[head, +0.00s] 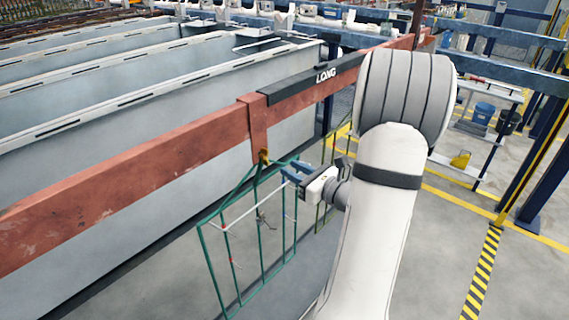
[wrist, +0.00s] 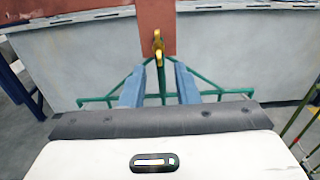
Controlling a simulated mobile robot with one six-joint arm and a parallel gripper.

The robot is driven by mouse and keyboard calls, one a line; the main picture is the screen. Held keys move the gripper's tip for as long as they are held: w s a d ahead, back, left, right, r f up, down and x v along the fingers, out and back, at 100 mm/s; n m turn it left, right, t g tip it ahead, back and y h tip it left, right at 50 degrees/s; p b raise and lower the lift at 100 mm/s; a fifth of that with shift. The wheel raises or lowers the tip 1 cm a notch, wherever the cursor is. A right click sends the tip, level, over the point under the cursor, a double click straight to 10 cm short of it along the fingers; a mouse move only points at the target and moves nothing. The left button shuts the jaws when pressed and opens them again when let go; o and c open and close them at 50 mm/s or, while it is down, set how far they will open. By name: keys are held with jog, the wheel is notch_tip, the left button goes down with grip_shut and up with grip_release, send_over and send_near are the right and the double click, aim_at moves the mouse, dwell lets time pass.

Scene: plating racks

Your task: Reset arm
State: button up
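My gripper (head: 292,171) is at the top of a green wire rack (head: 240,300), just below a red beam (head: 150,165). The rack hangs from a brass hook (head: 263,156) on a red bracket of the beam. In the wrist view my two blue fingers (wrist: 159,66) stand apart. The rack's green stem (wrist: 162,88) shows in the gap between them, and I see clear space on each side of it. The hook (wrist: 158,48) is just beyond the fingertips. I cannot tell how far the stem is from the fingertips in depth.
Long grey tanks (head: 200,125) stand behind the beam. A second, olive rack (head: 327,185) hangs just right of my gripper and shows at the wrist view's right edge (wrist: 296,120). A shelf with a blue bucket (head: 484,112) is at right. The floor at lower right is open.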

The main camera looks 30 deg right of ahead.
jog(key=s+a+r+n+g+y, duration=0.1)
jog(key=s+a+n+g, duration=0.25)
jog(key=a+n, duration=0.3)
jog(key=s+a+n+g+y+p, duration=0.1)
jog(key=s+a+n+g+y, duration=0.15)
jog(key=a+n+g, duration=0.4)
jog(key=s+a+r+n+g+y, duration=0.1)
jog(key=s+a+n+g, duration=0.25)
jog(key=a, duration=0.55)
jog(key=s+d+r+n+h+p, duration=0.1)
jog(key=s+d+r+n+h, duration=0.1)
jog(key=s+n+h, duration=0.7)
jog(key=shift+d+r+n+g+h+p, duration=0.35)
jog(key=shift+n+h, duration=0.5)
jog(key=shift+n, duration=2.3)
jog(key=shift+a+f, duration=0.1)
jog(key=shift+f, duration=0.05)
